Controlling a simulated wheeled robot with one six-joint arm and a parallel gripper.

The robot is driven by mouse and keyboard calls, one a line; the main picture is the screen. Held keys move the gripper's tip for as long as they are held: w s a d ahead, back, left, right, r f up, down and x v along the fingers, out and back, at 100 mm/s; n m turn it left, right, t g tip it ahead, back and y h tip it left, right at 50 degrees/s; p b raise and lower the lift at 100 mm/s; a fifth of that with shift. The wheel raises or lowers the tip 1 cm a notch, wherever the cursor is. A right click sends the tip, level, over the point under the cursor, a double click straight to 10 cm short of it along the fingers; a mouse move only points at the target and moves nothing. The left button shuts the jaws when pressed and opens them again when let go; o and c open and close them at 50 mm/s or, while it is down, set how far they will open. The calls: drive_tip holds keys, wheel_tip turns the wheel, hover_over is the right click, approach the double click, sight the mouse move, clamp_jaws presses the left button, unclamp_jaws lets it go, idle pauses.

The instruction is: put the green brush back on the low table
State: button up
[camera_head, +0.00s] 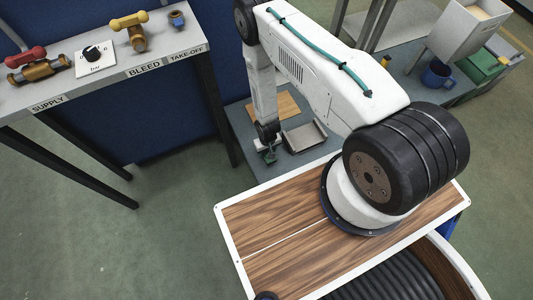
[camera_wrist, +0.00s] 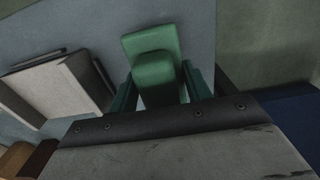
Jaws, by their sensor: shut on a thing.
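The green brush (camera_wrist: 152,47) lies between the two fingers of my gripper (camera_wrist: 160,88) in the wrist view, and the fingers are shut on it. In the head view my gripper (camera_head: 268,150) points down over the near left part of the low grey-blue table (camera_head: 237,118), with the brush (camera_head: 270,159) showing only as a small green patch at its tip. The grey tabletop (camera_wrist: 225,20) lies behind the brush in the wrist view. I cannot tell whether the brush touches it.
A metal tray (camera_head: 305,137) sits on the low table just right of my gripper. A wooden board (camera_head: 286,103) lies behind it. A higher bench (camera_head: 105,73) with valves stands at the left.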

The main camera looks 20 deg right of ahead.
drive_tip(key=shift+w+f, duration=0.15)
drive_tip(key=shift+f, duration=0.75)
drive_tip(key=shift+w+f, duration=0.1)
drive_tip(key=shift+f, duration=0.75)
drive_tip(key=o, duration=1)
drive_tip(key=shift+f, duration=0.1)
